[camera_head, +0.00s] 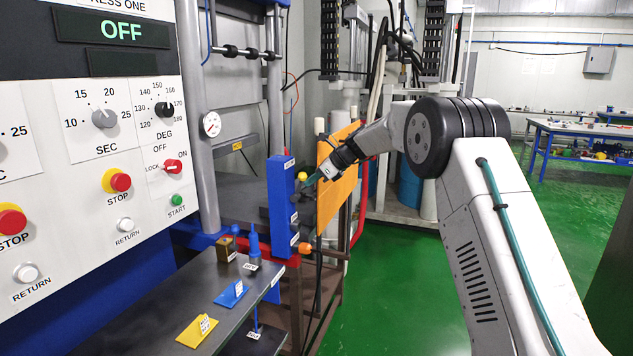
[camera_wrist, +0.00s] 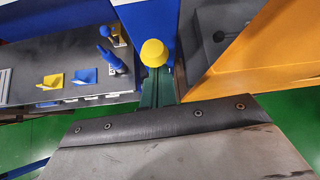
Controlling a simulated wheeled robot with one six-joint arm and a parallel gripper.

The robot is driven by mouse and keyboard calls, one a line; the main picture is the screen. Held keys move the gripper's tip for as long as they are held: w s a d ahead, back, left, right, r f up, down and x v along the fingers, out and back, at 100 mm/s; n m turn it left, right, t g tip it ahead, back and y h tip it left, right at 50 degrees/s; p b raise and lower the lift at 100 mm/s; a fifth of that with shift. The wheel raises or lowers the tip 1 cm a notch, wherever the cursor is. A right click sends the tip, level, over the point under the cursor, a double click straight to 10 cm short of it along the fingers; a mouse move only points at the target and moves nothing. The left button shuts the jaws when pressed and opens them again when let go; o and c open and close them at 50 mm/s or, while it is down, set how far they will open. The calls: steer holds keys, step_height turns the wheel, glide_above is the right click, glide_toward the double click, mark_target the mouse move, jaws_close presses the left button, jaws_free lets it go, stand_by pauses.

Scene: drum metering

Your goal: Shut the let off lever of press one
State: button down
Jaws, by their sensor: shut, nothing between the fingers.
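The panel of press one (camera_head: 110,120) fills the left of the head view; its display reads OFF. A yellow round knob also shows in the wrist view (camera_wrist: 154,53), just past my fingertips. A blue upright handle (camera_head: 254,243) stands on the dark shelf, also seen in the wrist view (camera_wrist: 110,58). The small labels are unreadable, so I cannot tell which is the let off lever. My gripper (camera_head: 312,181), with green fingers, is shut and empty beside the upper column, above the knob.
An orange plate (camera_head: 340,175) stands right behind my gripper. The dark shelf (camera_head: 190,290) carries a yellow tag (camera_head: 197,330) and a blue tag (camera_head: 231,293). A red pipe runs behind the plate. Green floor to the right is open.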

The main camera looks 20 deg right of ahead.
steer(key=shift+w+a+r, duration=0.1)
steer(key=shift+a+r, duration=0.05)
steer(key=shift+r, duration=0.25)
step_height(320, 180, down, 4)
steer(key=s+d, duration=0.1)
steer(key=d, duration=0.2)
steer(key=s+d+r, duration=0.4)
steer(key=r, duration=0.4)
